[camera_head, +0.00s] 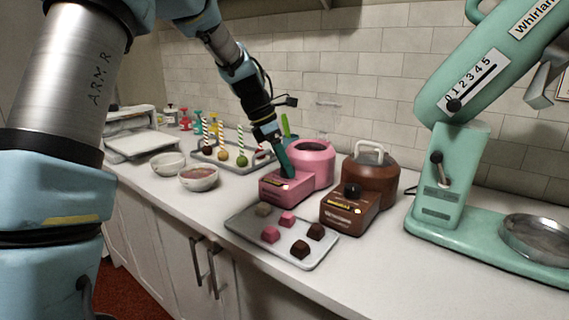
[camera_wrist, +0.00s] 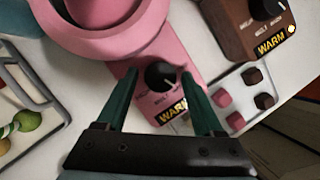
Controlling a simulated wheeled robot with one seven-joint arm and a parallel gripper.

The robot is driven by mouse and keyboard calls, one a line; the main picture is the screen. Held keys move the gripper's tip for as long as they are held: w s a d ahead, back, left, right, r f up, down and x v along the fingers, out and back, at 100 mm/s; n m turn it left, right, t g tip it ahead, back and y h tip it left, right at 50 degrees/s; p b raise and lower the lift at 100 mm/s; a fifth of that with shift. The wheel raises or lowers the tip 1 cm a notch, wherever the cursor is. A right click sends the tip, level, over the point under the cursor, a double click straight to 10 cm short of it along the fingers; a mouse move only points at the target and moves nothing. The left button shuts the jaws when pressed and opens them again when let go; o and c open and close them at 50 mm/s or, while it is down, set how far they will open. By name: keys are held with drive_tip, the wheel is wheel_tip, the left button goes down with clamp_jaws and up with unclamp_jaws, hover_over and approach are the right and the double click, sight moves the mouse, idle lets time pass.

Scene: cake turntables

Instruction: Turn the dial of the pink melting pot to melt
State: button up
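The pink melting pot (camera_head: 312,160) stands on the counter, left of a brown one. In the wrist view its round pink body (camera_wrist: 90,25) fills the upper left. Its black dial (camera_wrist: 160,76) with a white mark sits on the front panel, above a yellow WARM label (camera_wrist: 172,112). My gripper (camera_wrist: 158,75) is open, its green fingers on either side of the dial; whether they touch it I cannot tell. In the head view my gripper (camera_head: 287,165) hangs over the pink pot's front part and hides the dial.
The brown melting pot (camera_head: 372,180) with its own black dial stands close on the right. A tray (camera_head: 240,222) of pink and dark cubes lies in front. Bowls (camera_head: 198,178) and a rack of cake pops stand left. A green mixer (camera_head: 450,180) stands at the right.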

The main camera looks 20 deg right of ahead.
clamp_jaws()
idle(0.3)
drive_tip(key=shift+r+p, duration=0.15)
drive_tip(key=shift+p, duration=0.2)
drive_tip(key=shift+m+p, duration=0.35)
drive_tip(key=shift+m, duration=0.05)
drive_tip(key=m+p, duration=0.1)
drive_tip(key=p, duration=0.1)
drive_tip(key=m+g+p, duration=0.1)
drive_tip(key=shift+w+d+r+m+y+p, duration=0.1)
drive_tip(key=shift+r+m+y+p, duration=0.1)
drive_tip(key=shift+m+y+p, duration=0.2)
drive_tip(key=m+p, duration=0.1)
drive_tip(key=m, duration=0.1)
drive_tip(key=m+g+y+p, duration=0.1)
drive_tip(key=m+p, duration=0.1)
drive_tip(key=shift+w+d+f, duration=0.1)
drive_tip(key=shift+f, duration=0.05)
drive_tip(key=shift+f+m+g+y+p, duration=0.1)
drive_tip(key=shift+m+g+y+p, duration=0.3)
drive_tip(key=shift+m+p, duration=0.6)
